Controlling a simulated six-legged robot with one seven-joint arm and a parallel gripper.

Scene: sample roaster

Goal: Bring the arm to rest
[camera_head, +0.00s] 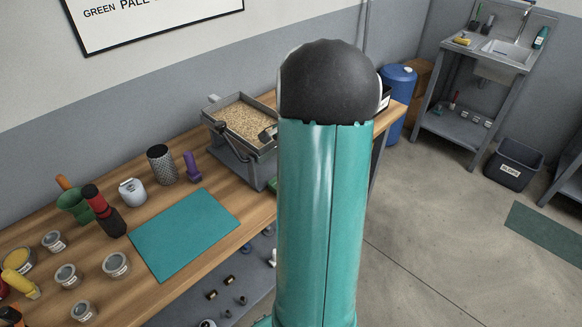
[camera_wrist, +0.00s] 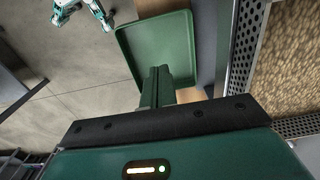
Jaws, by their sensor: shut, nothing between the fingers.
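My gripper (camera_wrist: 160,72) shows in the wrist view with its two dark green fingers together and nothing between them. Beyond the fingertips is a green tray (camera_wrist: 140,42), partly covered by the fingers; I cannot tell how far below them it lies. In the head view my raised teal arm fills the middle and hides part of the bench, and the gripper itself does not show there.
A roaster with a grain-filled tray (camera_head: 246,118) stands on the wooden bench (camera_head: 215,172); its perforated edge (camera_wrist: 246,45) is close right of my gripper in the wrist view. A teal mat (camera_head: 184,234), jars and tools occupy the bench's left. Open floor (camera_head: 430,240) lies right.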

